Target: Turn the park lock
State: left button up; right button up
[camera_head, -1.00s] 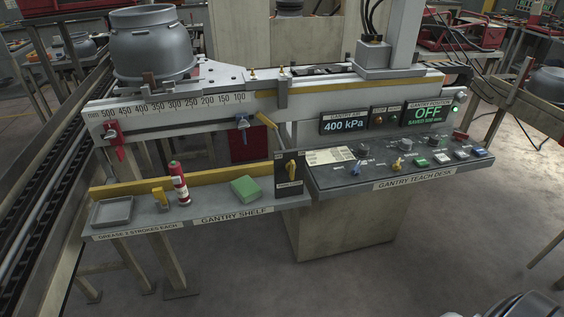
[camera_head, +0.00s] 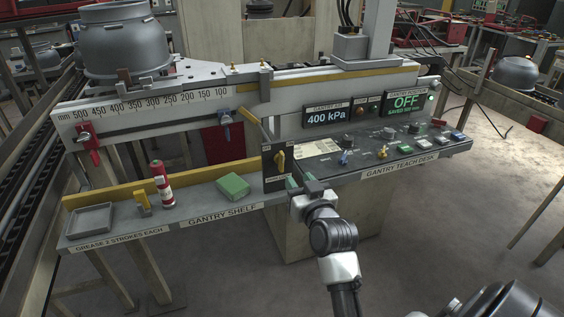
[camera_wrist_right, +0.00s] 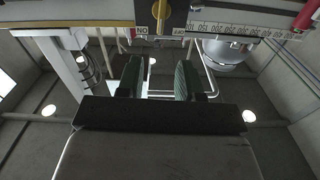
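A yellow turn handle (camera_head: 280,161) stands roughly upright on a dark plate (camera_head: 270,174) between the shelf and the teach desk. The plate's label is too small to read, so I cannot confirm it is the park lock. The right wrist view shows a yellow handle (camera_wrist_right: 160,9) at the top edge, with ON and OFF marks upside down beside it. My right gripper (camera_head: 304,186) is just below and in front of the plate, apart from the handle. In the wrist view its two green-padded fingers (camera_wrist_right: 159,80) are spread with nothing between them. My left gripper is not in view.
The gantry shelf (camera_head: 193,200) holds a tray (camera_head: 90,221), a red bottle (camera_head: 162,186) and a green block (camera_head: 233,186). The teach desk (camera_head: 440,152) has several knobs and buttons. Floor in front is clear.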

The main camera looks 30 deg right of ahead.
aim_at(283, 158)
jog(key=x, duration=1)
jog(key=shift+w+f+p, duration=0.1)
jog(key=shift+w+p, duration=0.15)
jog(key=shift+p, duration=0.15)
grip_shut()
